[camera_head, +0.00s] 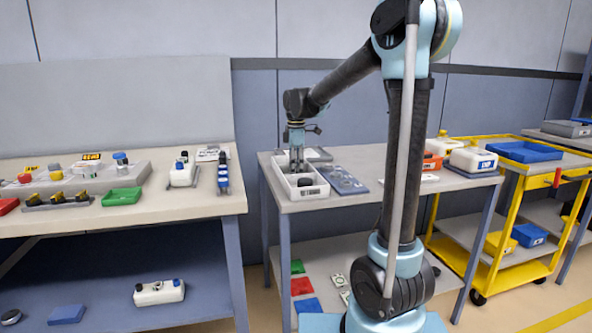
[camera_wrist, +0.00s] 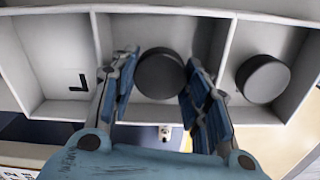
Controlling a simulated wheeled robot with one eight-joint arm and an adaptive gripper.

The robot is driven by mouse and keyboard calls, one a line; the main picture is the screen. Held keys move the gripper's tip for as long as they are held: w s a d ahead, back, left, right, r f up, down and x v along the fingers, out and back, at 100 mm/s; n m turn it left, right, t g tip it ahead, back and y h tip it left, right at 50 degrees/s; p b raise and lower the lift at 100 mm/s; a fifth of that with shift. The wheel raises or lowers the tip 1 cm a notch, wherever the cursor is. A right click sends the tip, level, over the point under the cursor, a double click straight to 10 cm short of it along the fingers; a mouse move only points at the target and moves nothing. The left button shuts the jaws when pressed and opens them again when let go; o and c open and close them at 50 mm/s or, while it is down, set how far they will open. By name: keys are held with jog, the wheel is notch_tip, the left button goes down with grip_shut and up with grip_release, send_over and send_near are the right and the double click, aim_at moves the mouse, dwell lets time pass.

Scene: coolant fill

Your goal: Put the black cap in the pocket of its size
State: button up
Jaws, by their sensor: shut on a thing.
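My gripper (camera_head: 297,168) reaches down into a white divided tray (camera_head: 308,191) on the middle table. In the wrist view, my gripper (camera_wrist: 160,74) is shut on a round black cap (camera_wrist: 160,76), one finger on each side, over the tray's middle compartment. Whether the cap touches the floor there, I cannot tell. A blue-grey plate (camera_head: 343,180) with round marks or recesses lies right of the tray.
The left bench holds a green tray (camera_head: 122,196) and fittings.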

aim_at(296, 169)
jog(key=o, duration=0.7)
jog(key=shift+f, duration=0.1)
jog(key=shift+c, duration=0.2)
notch_tip(296, 169, up, 12)
jog(key=s+d+f+m, duration=0.2)
jog(key=s+d+m, duration=0.1)
jog(key=s+d, duration=0.1)
jog(key=s+d+f+m, duration=0.2)
jog(key=s+d+f, duration=0.1)
jog(key=s+d, duration=0.2)
jog(key=s+d+f+m+t, duration=0.1)
jog(key=s+d+f+m, duration=0.1)
jog(key=s+d, duration=0.3)
jog(key=shift+s+f+m, duration=0.3)
jog(key=shift+s+m, duration=0.35)
jog(key=shift+m, duration=0.15)
jog(key=s+d+f+m, duration=0.3)
jog(key=s+f+m, duration=0.2)
jog(key=s+f, duration=0.3)
jog(key=s+d+f+m+t, duration=0.1)
jog(key=s+d+f+m, duration=0.3)
jog(key=s+f, duration=0.4)
jog(key=shift+s+d+f+m, duration=0.25)
jog(key=shift+f+m, duration=0.35)
jog(key=shift+f, duration=0.35)
